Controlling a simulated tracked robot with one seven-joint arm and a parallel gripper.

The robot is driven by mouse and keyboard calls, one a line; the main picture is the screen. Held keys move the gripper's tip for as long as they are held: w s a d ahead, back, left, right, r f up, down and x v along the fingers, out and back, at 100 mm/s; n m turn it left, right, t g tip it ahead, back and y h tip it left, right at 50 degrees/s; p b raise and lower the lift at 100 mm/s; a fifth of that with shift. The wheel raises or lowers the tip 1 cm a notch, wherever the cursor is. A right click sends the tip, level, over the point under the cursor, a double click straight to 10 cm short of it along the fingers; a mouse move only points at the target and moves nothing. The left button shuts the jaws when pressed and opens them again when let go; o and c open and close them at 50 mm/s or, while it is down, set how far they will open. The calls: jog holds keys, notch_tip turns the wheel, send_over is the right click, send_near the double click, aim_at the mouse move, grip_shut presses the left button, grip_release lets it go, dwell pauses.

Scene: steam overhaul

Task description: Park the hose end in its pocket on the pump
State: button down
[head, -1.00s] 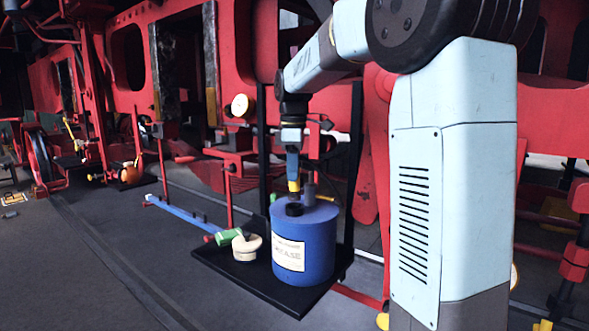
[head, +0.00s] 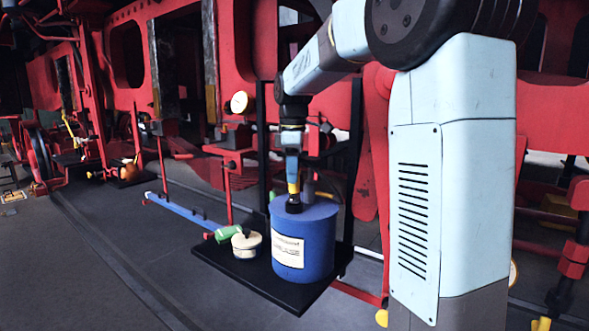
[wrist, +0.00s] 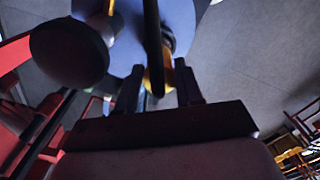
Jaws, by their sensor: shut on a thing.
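The pump is a blue drum (head: 304,245) with a white label, upright on a black shelf; its blue lid also shows in the wrist view (wrist: 180,18). A short black pocket (head: 294,206) stands on the near part of the lid. My gripper (head: 293,186) points straight down directly above the pocket, its yellow-tipped end close to the rim. In the wrist view the fingers (wrist: 160,88) are shut around the hose end, with a dark hose (wrist: 153,40) running up the picture between them. The hose end's tip is hidden, so I cannot tell whether it is inside the pocket.
The black shelf (head: 222,265) also holds a cream-lidded tin (head: 246,243) and a green-handled tool (head: 228,233) left of the pump. Black uprights (head: 357,150) flank the drum. Red locomotive frame parts stand behind. Open grey floor (head: 110,290) lies to the left.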

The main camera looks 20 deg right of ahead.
jog(key=shift+f, duration=1.05)
jog(key=c, duration=0.7)
grip_release()
jog(key=shift+o, duration=0.2)
notch_tip(320, 180, up, 13)
jog(key=s+f+m+t, duration=0.2)
jog(key=s+f+m, duration=0.2)
jog(key=s, duration=0.5)
jog(key=s+f+m+t, duration=0.1)
jog(key=s+f+m, duration=0.4)
jog(key=s, duration=0.5)
jog(key=s+f+m+t, duration=0.2)
jog(key=s+f+m, duration=0.2)
jog(key=s, duration=0.5)
jog(key=shift+s+d+f+m+t, duration=0.2)
jog(key=shift+d+f+m+t, duration=0.15)
jog(key=shift+f, duration=0.6)
